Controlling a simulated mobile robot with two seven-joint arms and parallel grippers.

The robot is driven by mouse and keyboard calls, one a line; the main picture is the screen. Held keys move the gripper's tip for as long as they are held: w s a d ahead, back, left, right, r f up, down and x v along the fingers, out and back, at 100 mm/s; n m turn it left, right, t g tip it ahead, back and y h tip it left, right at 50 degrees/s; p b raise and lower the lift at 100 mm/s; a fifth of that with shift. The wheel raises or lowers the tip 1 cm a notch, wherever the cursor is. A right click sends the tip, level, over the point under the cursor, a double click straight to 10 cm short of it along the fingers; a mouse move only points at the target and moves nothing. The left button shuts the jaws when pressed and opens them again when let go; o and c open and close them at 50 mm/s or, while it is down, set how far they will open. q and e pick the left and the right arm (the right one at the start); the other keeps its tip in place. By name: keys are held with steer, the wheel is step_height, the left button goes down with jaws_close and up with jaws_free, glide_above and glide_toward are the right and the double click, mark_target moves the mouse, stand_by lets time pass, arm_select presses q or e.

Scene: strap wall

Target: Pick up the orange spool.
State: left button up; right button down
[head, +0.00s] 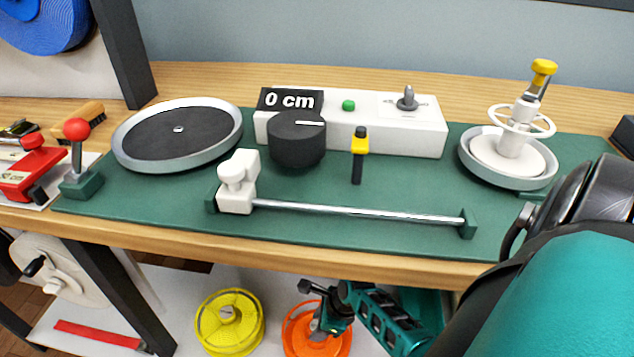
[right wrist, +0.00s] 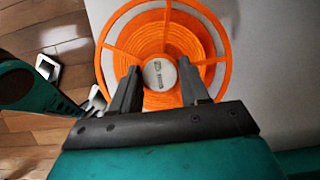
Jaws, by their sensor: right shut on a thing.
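The orange spool (head: 303,340) sits on the white lower shelf below the bench, partly hidden by my right gripper (head: 322,305) and cut off by the picture's lower edge. In the right wrist view the spool (right wrist: 205,45) shows its spoked rim, wound orange strap and round grey hub. My right gripper (right wrist: 160,85) has its two dark fingers on either side of the hub, shut on the spool. My left gripper is not in view.
A yellow spool (head: 228,322) stands left of the orange one on the lower shelf (head: 185,310). A red flat bar (head: 98,334) lies farther left. The wooden bench edge (head: 300,252) runs above the shelf. The green mat (head: 330,190) on the bench carries a turntable and a white counter box.

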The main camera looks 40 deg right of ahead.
steer(key=shift+r, duration=0.1)
stand_by(0.3)
steer(key=shift+r+p, duration=0.35)
steer(key=shift+r, duration=0.05)
step_height(320, 180, up, 9)
steer(key=p, duration=0.5)
